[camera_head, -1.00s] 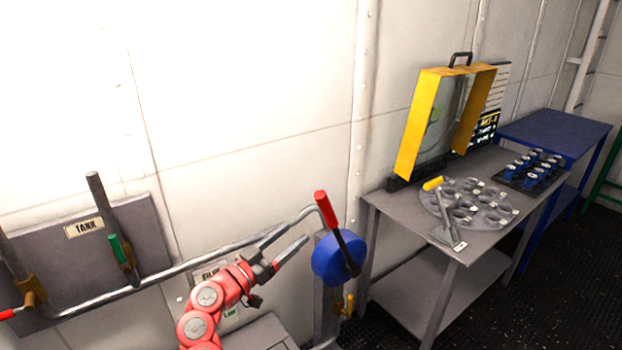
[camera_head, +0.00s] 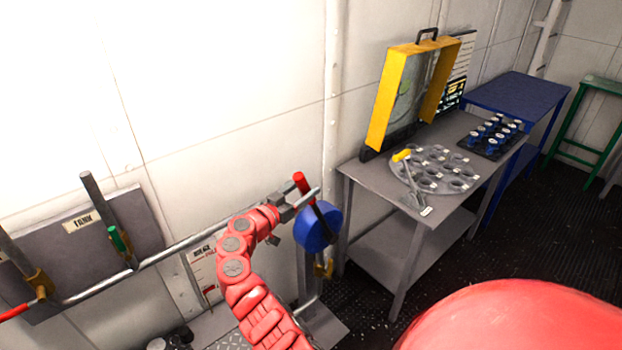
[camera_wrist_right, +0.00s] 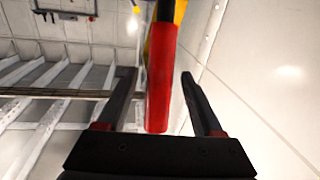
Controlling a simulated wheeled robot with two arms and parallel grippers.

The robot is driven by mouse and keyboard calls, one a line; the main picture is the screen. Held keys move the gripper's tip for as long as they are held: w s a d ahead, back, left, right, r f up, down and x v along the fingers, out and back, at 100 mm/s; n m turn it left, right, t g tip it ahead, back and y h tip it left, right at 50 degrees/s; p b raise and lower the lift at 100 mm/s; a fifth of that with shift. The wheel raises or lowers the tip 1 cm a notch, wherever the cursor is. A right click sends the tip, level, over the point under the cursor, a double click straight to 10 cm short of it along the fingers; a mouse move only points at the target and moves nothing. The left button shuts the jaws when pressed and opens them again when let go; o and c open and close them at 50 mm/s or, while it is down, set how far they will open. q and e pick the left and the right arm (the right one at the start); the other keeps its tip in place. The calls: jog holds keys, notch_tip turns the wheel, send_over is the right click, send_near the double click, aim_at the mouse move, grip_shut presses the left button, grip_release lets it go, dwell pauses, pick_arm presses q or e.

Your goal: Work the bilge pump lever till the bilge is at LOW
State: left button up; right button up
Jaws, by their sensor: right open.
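The bilge pump is a blue round body (camera_head: 318,230) on a grey post, with a lever ending in a red handle (camera_head: 299,181) tilted up to the left. My right gripper (camera_head: 300,201) is open at the handle. In the right wrist view the red handle (camera_wrist_right: 160,80) stands between the two open fingers (camera_wrist_right: 156,98), with a gap visible on each side. The white bilge gauge (camera_head: 203,276) is on the wall behind my red arm, which hides part of it; its level cannot be read. My left gripper is not in view.
A grey table (camera_head: 365,185) holds a round tray, a yellow-framed screen and blue-topped items. A blue table (camera_head: 520,92) stands beyond.

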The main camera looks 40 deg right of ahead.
jog(key=shift+x, duration=1.85)
grip_shut()
